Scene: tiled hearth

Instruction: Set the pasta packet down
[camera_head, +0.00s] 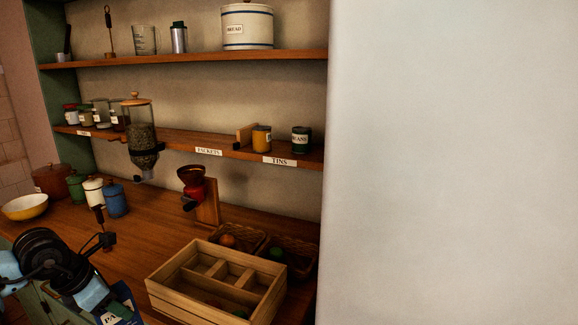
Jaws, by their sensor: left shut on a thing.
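My left gripper (108,294) is low at the left edge of the head view, partly hidden by my own dark and light-blue arm. It is shut on the pasta packet (122,309), a dark blue packet with white lettering of which "PA" shows. Most of the packet is cut off by the arm and the bottom edge. The middle shelf (180,139) bears a PACKETS label (208,151), with bare board behind it, between the glass dispenser and a small wooden divider (245,134). My right gripper is not in view.
Right of the divider stand a yellow tin (261,139) and a green tin (301,140) by a TINS label. A red grinder (193,186) and a divided wooden crate (168,298) occupy the counter. A pale surface (450,160) fills the right.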

